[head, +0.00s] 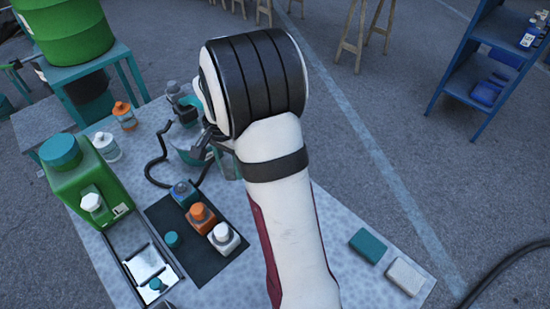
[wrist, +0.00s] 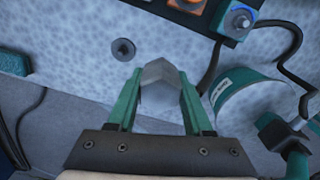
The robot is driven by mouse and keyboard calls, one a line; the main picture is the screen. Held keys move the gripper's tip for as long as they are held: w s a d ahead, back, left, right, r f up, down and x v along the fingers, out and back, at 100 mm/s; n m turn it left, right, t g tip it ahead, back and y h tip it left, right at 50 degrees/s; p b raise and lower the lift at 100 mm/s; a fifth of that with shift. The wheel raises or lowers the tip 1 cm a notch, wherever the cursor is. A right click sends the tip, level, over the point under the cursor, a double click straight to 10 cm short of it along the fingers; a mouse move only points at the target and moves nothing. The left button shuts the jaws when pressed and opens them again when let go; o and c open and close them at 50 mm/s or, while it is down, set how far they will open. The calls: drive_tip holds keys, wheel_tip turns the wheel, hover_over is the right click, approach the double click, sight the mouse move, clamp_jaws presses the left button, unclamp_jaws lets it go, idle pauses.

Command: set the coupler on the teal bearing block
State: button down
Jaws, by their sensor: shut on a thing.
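My gripper (wrist: 160,80) is shut on a grey, faceted coupler (wrist: 158,90), which sits between the two teal fingers in the wrist view. It is held above the pale speckled table. The teal bearing block (head: 181,191) stands at the far end of a dark mat in the head view, with a blue-grey top. It also shows at the upper right of the wrist view (wrist: 238,22), apart from the coupler. In the head view my arm hides the coupler and most of my gripper.
An orange block (head: 201,216) and a white block (head: 223,237) stand beside the teal one. A teal reel (wrist: 243,98) with black cable is right of my gripper in the wrist view. A small dark round part (wrist: 123,50) lies on the table. A green container (head: 85,190) stands left.

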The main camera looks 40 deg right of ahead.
drive_tip(key=w+a+f+n, duration=0.1)
drive_tip(key=w+a+f, duration=0.1)
drive_tip(key=w+a, duration=0.45)
drive_tip(key=n, duration=0.2)
approach(180, 185)
drive_tip(key=shift+f, duration=4.15)
drive_tip(key=shift+c, duration=1.1)
unclamp_jaws()
